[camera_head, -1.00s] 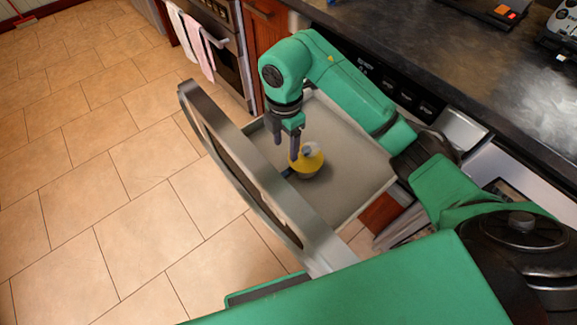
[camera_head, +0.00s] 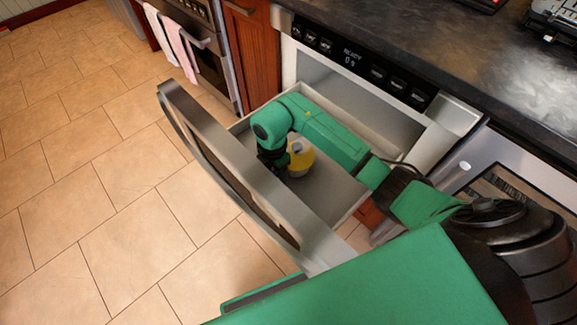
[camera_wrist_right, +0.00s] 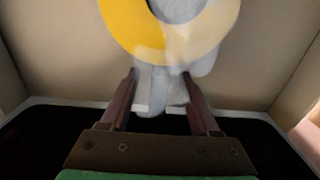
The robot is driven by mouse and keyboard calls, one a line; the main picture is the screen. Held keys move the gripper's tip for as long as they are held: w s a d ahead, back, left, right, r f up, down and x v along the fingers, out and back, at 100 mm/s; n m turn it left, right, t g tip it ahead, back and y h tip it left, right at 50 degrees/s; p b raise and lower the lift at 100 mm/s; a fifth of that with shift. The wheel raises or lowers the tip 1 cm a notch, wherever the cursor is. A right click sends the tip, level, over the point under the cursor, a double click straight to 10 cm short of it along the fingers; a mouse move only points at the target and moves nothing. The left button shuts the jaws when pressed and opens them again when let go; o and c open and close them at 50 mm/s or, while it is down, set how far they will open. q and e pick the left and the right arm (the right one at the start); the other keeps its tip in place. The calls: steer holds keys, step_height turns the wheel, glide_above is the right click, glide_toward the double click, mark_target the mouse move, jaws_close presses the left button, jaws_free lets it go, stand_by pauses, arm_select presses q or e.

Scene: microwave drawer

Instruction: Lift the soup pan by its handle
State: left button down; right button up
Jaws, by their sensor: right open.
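The soup pan (camera_head: 302,160) sits inside the open microwave drawer, its yellow top partly hidden by my right arm. In the right wrist view its yellow rim (camera_wrist_right: 130,28) is close at the top, with a pale grey centre. A pale grey part that looks like its handle (camera_wrist_right: 165,92) extends down between the fingers. My right gripper (camera_wrist_right: 160,78) is open, one finger on each side of this part. Contact cannot be told. In the head view the right gripper (camera_head: 273,163) is low in the drawer, its fingertips mostly hidden. My left gripper is out of view.
The drawer's front panel (camera_head: 240,180) stands to the left of my right arm, and its grey walls surround the gripper. The microwave front (camera_head: 385,75) and dark countertop (camera_head: 450,45) are behind. Open tiled floor (camera_head: 85,200) lies to the left.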

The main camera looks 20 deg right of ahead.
jaws_close()
steer(key=shift+r, duration=0.1)
step_height(320, 180, up, 25)
steer(key=p, duration=0.9)
